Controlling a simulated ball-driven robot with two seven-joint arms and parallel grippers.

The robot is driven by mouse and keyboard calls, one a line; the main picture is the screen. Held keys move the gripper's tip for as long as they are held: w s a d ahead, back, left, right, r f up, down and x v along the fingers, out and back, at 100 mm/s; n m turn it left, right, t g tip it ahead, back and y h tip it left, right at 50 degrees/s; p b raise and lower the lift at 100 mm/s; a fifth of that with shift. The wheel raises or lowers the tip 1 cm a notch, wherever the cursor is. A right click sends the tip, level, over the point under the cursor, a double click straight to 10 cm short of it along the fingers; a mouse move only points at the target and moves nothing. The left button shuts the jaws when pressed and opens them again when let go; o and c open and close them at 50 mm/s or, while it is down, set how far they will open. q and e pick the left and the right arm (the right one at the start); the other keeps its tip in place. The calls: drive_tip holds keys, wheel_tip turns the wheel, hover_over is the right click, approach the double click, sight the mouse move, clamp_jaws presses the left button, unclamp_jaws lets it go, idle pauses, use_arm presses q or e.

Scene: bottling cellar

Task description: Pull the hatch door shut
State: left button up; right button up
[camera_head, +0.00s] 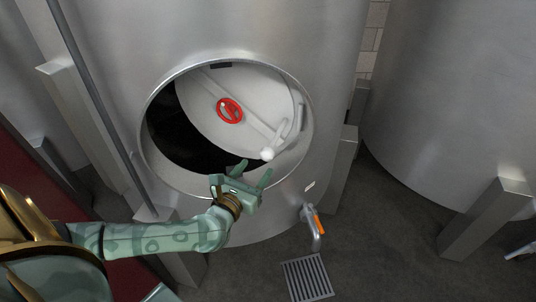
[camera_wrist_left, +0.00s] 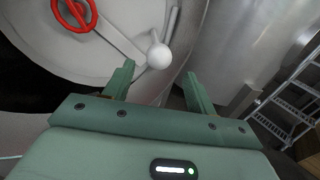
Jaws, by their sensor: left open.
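The hatch door (camera_head: 205,100) is a pale round plate set at an angle inside the round opening of a steel tank, with a dark gap at its left. It carries a red handwheel (camera_head: 230,110) and a bar ending in a white ball knob (camera_head: 267,154). My left gripper (camera_head: 252,172) is open and empty at the lower edge of the opening, just below the knob. In the left wrist view, the door (camera_wrist_left: 122,22), the red wheel (camera_wrist_left: 74,12) and the knob (camera_wrist_left: 159,56) lie ahead of the open fingers (camera_wrist_left: 158,82). My right gripper is not in view.
The opening's steel rim (camera_head: 146,165) surrounds the door. Below it are a tap with an orange handle (camera_head: 318,222) and a floor grate (camera_head: 306,277). A second tank (camera_head: 455,90) stands at the right. A ladder (camera_wrist_left: 295,95) shows in the left wrist view.

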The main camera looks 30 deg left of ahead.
sight(270, 157)
use_arm(q)
drive_tip(key=w, duration=0.5)
drive_tip(key=w+a+b, duration=0.1)
drive_tip(key=w, duration=0.2)
clamp_jaws()
drive_tip(key=shift+d+n+y+p, duration=0.5)
drive_tip(key=shift+d+y, duration=0.1)
drive_tip(key=shift+d, duration=0.1)
drive_tip(key=w+d+n+g+y+b, duration=0.2)
drive_tip(key=d+n+g+y+b, duration=0.1)
drive_tip(key=d+y, duration=0.5)
drive_tip(key=n+g, duration=0.1)
drive_tip(key=n, duration=0.1)
drive_tip(key=shift+w+d+n, duration=0.35)
drive_tip(key=shift+w+n, duration=0.05)
